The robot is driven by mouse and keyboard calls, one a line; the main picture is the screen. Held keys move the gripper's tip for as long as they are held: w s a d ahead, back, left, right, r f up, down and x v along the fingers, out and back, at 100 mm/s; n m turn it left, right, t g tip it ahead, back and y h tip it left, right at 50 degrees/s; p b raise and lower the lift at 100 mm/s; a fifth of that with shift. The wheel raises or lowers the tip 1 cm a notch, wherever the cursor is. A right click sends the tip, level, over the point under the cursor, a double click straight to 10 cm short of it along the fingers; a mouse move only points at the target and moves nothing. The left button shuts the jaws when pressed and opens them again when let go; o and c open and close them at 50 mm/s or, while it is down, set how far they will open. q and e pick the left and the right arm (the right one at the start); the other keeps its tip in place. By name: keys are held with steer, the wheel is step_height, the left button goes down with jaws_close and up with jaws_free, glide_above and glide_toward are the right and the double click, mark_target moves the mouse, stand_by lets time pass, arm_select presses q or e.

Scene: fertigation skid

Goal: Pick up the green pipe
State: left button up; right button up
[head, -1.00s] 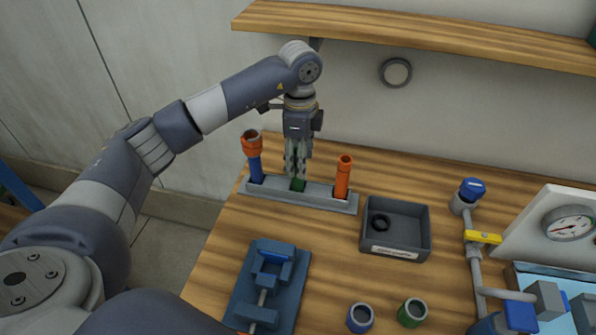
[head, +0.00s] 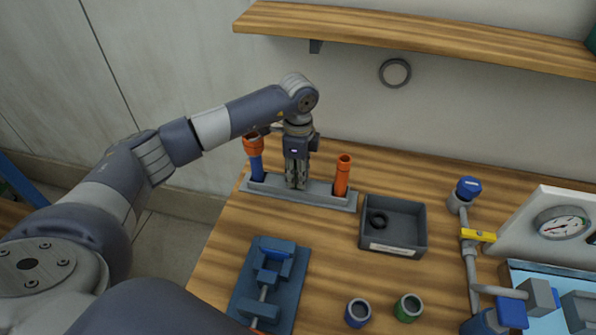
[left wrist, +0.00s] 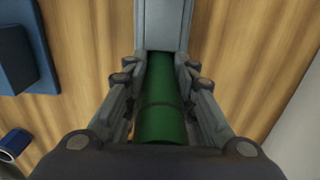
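The green pipe (left wrist: 162,105) stands in the grey rack (head: 325,199), between an orange-topped blue pipe (head: 256,165) and an orange pipe (head: 342,178). My left gripper (head: 296,186) points straight down over the rack's middle and hides the green pipe in the head view. In the left wrist view its fingers (left wrist: 163,80) straddle the green pipe, one on each side. They look open, with narrow dark gaps beside the pipe. The rack (left wrist: 167,25) also shows beyond the fingertips there. My right gripper is not in view.
A grey bin (head: 394,228) with a dark ring sits to the right of the rack. A blue fixture (head: 268,285), blue fitting (head: 358,313) and green fitting (head: 408,308) are nearer. Piping with a yellow-handled valve (head: 478,235) is at right. A wooden shelf (head: 410,35) hangs above.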

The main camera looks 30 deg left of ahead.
arm_select(q)
steer(key=shift+c, duration=0.2)
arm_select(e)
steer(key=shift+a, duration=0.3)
arm_select(q)
steer(key=shift+r, duration=0.1)
